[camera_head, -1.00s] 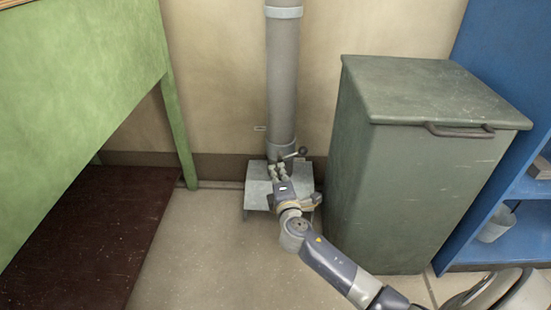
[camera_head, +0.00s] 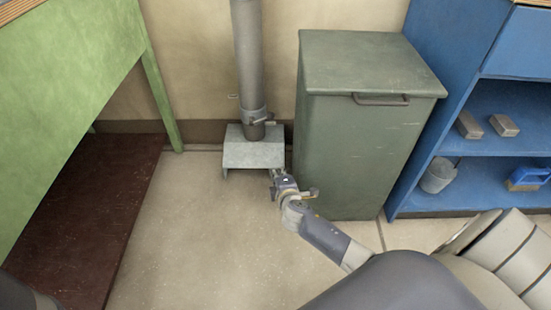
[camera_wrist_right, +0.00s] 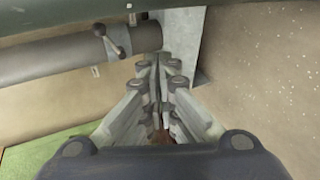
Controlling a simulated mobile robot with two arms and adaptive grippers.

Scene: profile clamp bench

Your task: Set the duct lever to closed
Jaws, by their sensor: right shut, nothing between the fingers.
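The grey duct (camera_head: 248,60) stands upright against the wall, with a collar near its foot. The duct lever (camera_head: 265,121) sits at this collar and sticks out to the right, small in the head view. In the right wrist view the lever (camera_wrist_right: 107,42) is a short dark arm with a knob, slanting across the collar of the duct (camera_wrist_right: 55,60). My right gripper (camera_head: 274,174) is in front of the duct's low stand, apart from the lever. Its fingers (camera_wrist_right: 158,62) are closed together with nothing between them. My left gripper is not in view.
The duct foot rests on a low grey metal stand (camera_head: 252,154). A green-grey cabinet (camera_head: 355,150) with a handle stands close on the right. A green bench (camera_head: 65,90) is on the left, blue shelves (camera_head: 480,130) at far right. The floor left of the stand is clear.

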